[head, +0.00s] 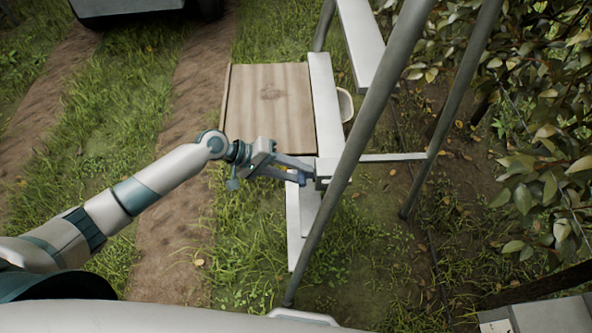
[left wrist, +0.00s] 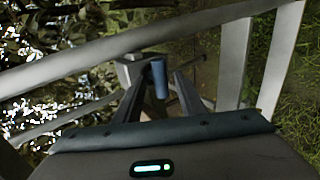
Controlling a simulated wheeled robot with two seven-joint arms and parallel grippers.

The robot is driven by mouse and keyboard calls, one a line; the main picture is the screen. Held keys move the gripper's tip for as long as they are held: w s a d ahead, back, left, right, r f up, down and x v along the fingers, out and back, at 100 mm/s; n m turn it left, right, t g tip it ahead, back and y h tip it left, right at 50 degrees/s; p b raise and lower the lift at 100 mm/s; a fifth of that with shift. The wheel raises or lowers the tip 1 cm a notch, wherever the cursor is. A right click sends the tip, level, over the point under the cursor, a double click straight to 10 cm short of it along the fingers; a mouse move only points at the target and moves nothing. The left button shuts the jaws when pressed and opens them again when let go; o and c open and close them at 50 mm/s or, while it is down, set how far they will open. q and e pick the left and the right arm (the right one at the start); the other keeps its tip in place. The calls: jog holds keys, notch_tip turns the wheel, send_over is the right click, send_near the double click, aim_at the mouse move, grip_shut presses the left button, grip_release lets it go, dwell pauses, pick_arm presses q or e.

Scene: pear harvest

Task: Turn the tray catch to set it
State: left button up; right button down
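The tray (head: 270,105) is a flat brown wooden panel lying against the white ladder. In the left wrist view a blue upright cylinder (left wrist: 159,78), seemingly the catch's handle, stands between my left gripper's fingertips (left wrist: 163,76). The fingers are apart, with a gap visible on the cylinder's right side; I cannot tell whether the left finger touches it. In the head view my left gripper (head: 298,172) is at the ladder's side, just below the tray's near right corner. The catch is mostly hidden there by the fingers. My right gripper is not in view.
Grey ladder poles (head: 365,135) and white steps (head: 326,100) stand close around my left gripper. A pale round container (head: 345,104) sits behind the steps. Leafy branches (head: 545,130) fill the right side. Open grass and dirt tracks lie to the left.

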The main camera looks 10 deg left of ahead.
pick_arm(q)
jog(key=shift+a+r, duration=0.1)
dwell(0.3)
jog(key=shift+a+r+b, duration=0.25)
jog(key=shift+a+b, duration=0.1)
jog(key=shift+a, duration=0.15)
jog(key=b+v, duration=0.5)
jog(key=v, duration=1.1)
